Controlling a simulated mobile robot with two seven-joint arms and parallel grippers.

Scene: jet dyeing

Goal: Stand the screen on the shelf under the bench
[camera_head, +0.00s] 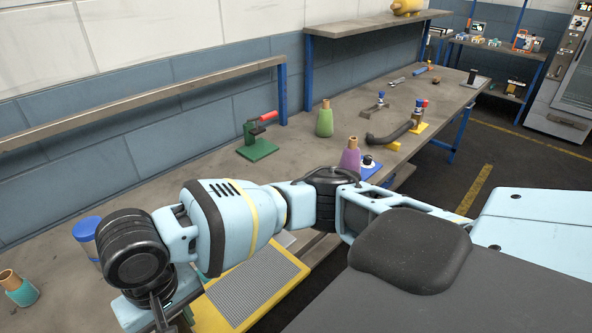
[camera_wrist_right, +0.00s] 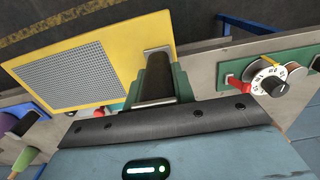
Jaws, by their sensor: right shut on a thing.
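The screen (camera_head: 246,285) has a grey mesh in a yellow frame. In the head view it is at the bottom, beside the bench's front edge and partly behind my right arm. In the right wrist view the screen (camera_wrist_right: 75,78) is at the upper left, tilted. My right gripper (camera_wrist_right: 157,58) is shut on the edge of its yellow frame. In the head view that gripper is at the lower left, its fingers mostly hidden. The bench (camera_head: 215,165) runs along the wall. The shelf under it is largely hidden by my arm and the screen. My left gripper is not in view.
On the bench stand a green press (camera_head: 258,145), a green cone (camera_head: 325,122), a purple cone (camera_head: 349,158) and a blue-lidded jar (camera_head: 86,232). A teal cone (camera_head: 20,291) is at the lower left. In the right wrist view a dial (camera_wrist_right: 268,82) is at the right.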

